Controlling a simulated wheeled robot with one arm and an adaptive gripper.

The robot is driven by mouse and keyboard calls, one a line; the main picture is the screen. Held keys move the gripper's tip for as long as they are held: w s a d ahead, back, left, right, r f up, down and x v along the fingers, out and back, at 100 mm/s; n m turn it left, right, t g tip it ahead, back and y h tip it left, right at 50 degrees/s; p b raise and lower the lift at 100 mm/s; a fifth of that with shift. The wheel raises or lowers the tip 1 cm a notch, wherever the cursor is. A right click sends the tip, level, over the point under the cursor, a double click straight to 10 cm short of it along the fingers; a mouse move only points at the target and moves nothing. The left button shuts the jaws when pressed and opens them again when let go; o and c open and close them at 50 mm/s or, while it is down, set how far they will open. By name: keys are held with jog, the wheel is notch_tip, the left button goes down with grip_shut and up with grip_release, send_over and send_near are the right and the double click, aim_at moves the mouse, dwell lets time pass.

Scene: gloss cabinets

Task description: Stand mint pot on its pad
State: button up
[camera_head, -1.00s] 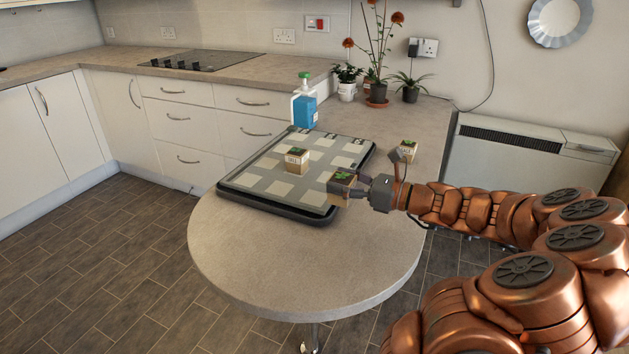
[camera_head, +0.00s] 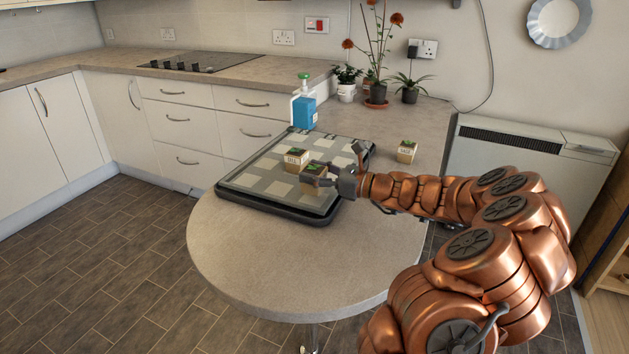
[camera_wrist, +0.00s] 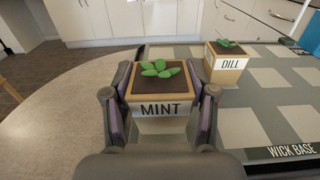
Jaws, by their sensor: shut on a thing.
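The mint pot (camera_wrist: 160,105), a square tan pot with a white MINT label, dark soil and green leaves, sits between the fingers of my gripper (camera_wrist: 160,115). My gripper is shut on it. In the head view, the mint pot (camera_head: 312,171) is over the near part of the tray (camera_head: 262,205), just right of the dill pot (camera_head: 295,160). The dill pot also shows upright on the mat in the wrist view (camera_wrist: 226,65). The tray's mat has pale square pads (camera_wrist: 262,75) on grey. I cannot tell whether the mint pot touches the mat. The surface under it is hidden.
Another small potted plant (camera_head: 406,152) stands on the counter right of the tray. A blue bottle (camera_head: 304,112) stands behind the tray, with several plants (camera_head: 347,92) farther back. The rounded counter end (camera_head: 290,270) is clear.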

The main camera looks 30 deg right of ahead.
jog(key=shift+f, duration=1.05)
jog(key=shift+f, duration=0.1)
jog(key=o, duration=1.2)
jog(key=shift+s+d, duration=0.2)
jog(key=v, duration=1.1)
jog(key=shift+s+d, duration=0.15)
jog(key=shift+s, duration=0.1)
